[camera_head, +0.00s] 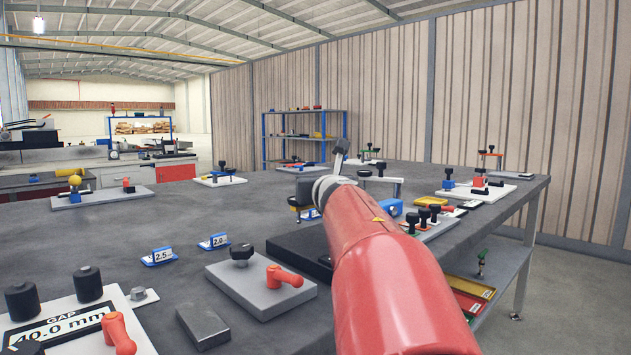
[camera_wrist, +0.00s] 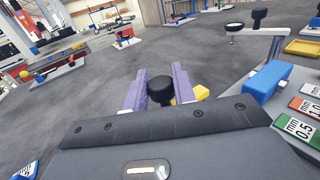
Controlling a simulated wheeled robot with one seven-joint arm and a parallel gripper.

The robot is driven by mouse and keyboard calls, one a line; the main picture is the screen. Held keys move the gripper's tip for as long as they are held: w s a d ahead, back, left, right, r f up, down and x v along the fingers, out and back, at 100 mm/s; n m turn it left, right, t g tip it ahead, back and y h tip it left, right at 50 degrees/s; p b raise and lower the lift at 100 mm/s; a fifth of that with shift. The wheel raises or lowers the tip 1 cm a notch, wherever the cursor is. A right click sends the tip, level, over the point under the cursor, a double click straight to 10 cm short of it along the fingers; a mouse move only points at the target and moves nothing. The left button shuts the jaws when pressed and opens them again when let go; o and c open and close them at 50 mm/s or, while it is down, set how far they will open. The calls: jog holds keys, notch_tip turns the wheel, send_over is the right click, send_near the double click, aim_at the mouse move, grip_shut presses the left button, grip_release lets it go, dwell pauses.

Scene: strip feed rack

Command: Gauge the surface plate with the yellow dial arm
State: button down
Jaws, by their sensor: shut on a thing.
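In the wrist view, my gripper (camera_wrist: 159,74) has its two purple fingers closed on a black knob (camera_wrist: 160,90). A yellow part (camera_wrist: 201,92) shows beside the right finger and looks to belong to the yellow dial arm; most of that arm is hidden by the gripper.
Gauge tags marked 1.0 (camera_wrist: 305,107) and 0.5 (camera_wrist: 300,131) lie nearer. A grey plate with an orange handle (camera_head: 255,290) lies left of the slab. The bench middle is mostly clear.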

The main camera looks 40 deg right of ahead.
jog(key=shift+s+d+r+n+t+y, duration=0.15)
jog(key=shift+s+n+t+y, duration=0.25)
jog(key=shift+n+y, duration=0.95)
jog(key=shift+s+d+f+n+t+y, duration=0.15)
jog(key=shift+s+n+t+y, duration=0.5)
jog(key=shift+y, duration=1.2)
jog(key=shift+s+d+r+n+t+y, duration=0.15)
jog(key=shift+s+n+y, duration=0.15)
jog(key=shift+n+y, duration=1.1)
jog(key=shift+y, duration=0.4)
jog(key=c, duration=1.2)
grip_release()
jog(key=shift+o, duration=0.2)
jog(key=shift+s, duration=0.1)
jog(key=s, duration=0.7)
jog(key=shift+s+d+b, duration=0.3)
jog(key=shift+d+b, duration=0.1)
jog(key=shift+b, duration=0.05)
